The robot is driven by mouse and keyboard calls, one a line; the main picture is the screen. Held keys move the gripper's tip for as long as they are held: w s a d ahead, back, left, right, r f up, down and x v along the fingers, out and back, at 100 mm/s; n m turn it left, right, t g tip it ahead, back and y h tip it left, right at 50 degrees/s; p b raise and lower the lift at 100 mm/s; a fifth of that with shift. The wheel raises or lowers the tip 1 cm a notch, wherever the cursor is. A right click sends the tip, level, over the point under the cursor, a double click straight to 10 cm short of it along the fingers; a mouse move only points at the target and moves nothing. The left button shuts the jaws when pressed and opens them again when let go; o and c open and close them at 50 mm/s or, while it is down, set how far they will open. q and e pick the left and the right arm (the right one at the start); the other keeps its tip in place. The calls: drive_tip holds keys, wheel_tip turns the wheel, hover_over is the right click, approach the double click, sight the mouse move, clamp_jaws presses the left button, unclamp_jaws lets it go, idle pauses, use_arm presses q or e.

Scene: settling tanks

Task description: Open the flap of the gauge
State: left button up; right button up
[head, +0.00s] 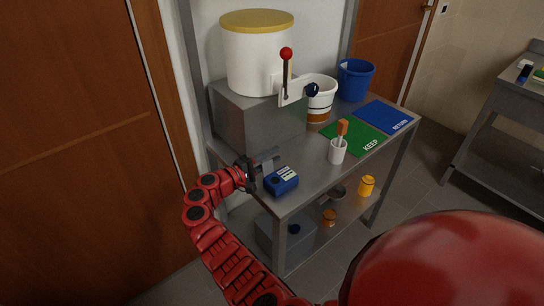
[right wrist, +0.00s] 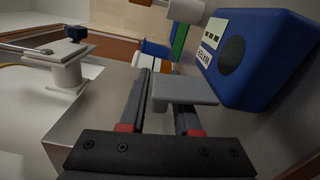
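The gauge, a small blue box (head: 281,181) with pale labels on top, sits at the near left corner of the grey metal table. In the right wrist view the gauge (right wrist: 262,60) is large at the upper right, with a dark round spot and a white label. I cannot make out which part is its flap. My right gripper (head: 268,162) is beside the gauge on its left, with its fingers apart. In the right wrist view a flat grey piece (right wrist: 185,90) shows by the fingers; I cannot tell what it belongs to. My left gripper is not in view.
A grey block (head: 240,115) with a white, yellow-lidded drum (head: 257,55) and a red-knobbed lever (head: 286,70) stands behind. A white cup (head: 338,151), green KEEP mat (head: 350,136), blue RETURN mat (head: 385,116) and blue bucket (head: 356,80) are farther right. The tabletop right of the gauge is clear.

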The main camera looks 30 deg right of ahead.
drive_tip(key=shift+o, duration=0.8)
drive_tip(key=s+a+b, duration=0.1)
drive_tip(key=a+b, duration=0.2)
drive_tip(key=a, duration=1.4)
drive_tip(key=shift+s+a, duration=0.15)
drive_tip(key=shift+a, duration=0.05)
